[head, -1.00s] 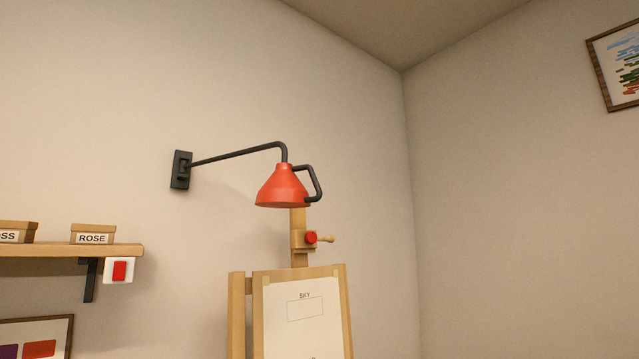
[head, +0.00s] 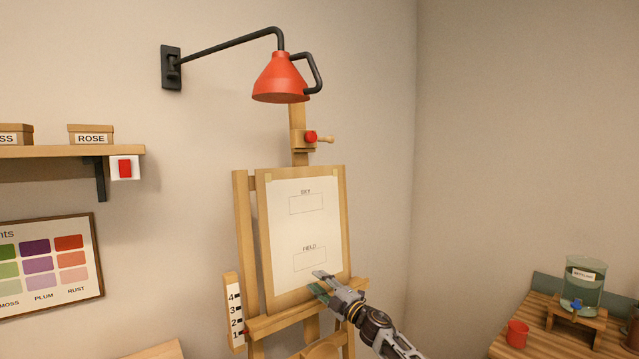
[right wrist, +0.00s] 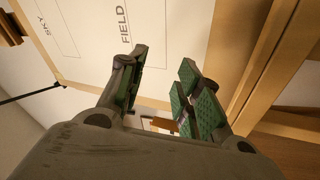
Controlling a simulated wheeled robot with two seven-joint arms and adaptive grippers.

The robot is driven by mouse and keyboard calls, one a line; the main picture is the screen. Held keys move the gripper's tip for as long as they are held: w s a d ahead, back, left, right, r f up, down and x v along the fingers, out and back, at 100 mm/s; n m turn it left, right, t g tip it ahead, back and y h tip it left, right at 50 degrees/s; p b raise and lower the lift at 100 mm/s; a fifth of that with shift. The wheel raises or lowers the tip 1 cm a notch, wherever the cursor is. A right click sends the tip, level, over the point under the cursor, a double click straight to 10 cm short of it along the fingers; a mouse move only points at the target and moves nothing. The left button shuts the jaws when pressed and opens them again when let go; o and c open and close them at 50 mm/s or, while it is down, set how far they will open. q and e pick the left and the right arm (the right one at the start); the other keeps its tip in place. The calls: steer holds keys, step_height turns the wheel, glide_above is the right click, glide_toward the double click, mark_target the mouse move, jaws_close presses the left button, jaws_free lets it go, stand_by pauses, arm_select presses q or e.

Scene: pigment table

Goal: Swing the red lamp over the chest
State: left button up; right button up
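The red lamp (head: 281,80) hangs from a black swing arm (head: 228,47) on a wall bracket, above the easel; a black handle (head: 314,72) is on its right side. No chest can be made out for sure in these views. My right gripper (head: 320,283) is in front of the lower part of the easel's paper, well below the lamp. In the right wrist view its green-padded fingers (right wrist: 158,88) are apart with nothing between them. My left gripper is not in view.
The easel (head: 241,215) holds a paper (head: 308,230) marked SKY and FIELD. A shelf (head: 60,152) with boxes and a red switch (head: 125,168) are at left. A wooden table (head: 545,345) with a red cup (head: 517,333) and a glass dispenser (head: 583,275) stands at right.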

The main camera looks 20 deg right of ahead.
steer(key=s+a+r+n+g+y, duration=0.2)
steer(key=s+r+n, duration=0.3)
steer(key=r, duration=0.7)
steer(key=s+a+r+n+g+y, duration=0.25)
steer(key=r+n, duration=0.45)
steer(key=r, duration=0.6)
steer(key=s+a+r+n+g+y, duration=0.25)
steer(key=s+r+n, duration=0.2)
steer(key=r, duration=0.75)
steer(key=n+t+h+b, duration=0.2)
steer(key=n+t+h, duration=0.2)
steer(key=n+h, duration=0.3)
glide_toward(319, 76)
steer(key=s+d, duration=0.1)
steer(key=s+d+r, duration=0.1)
steer(key=s, duration=0.1)
steer(key=shift+s+d+r, duration=0.1)
steer(key=shift+r, duration=0.05)
steer(key=shift+p, duration=0.3)
steer(key=shift+p+x, duration=1.85)
steer(key=shift+x, duration=5.1)
jaws_close()
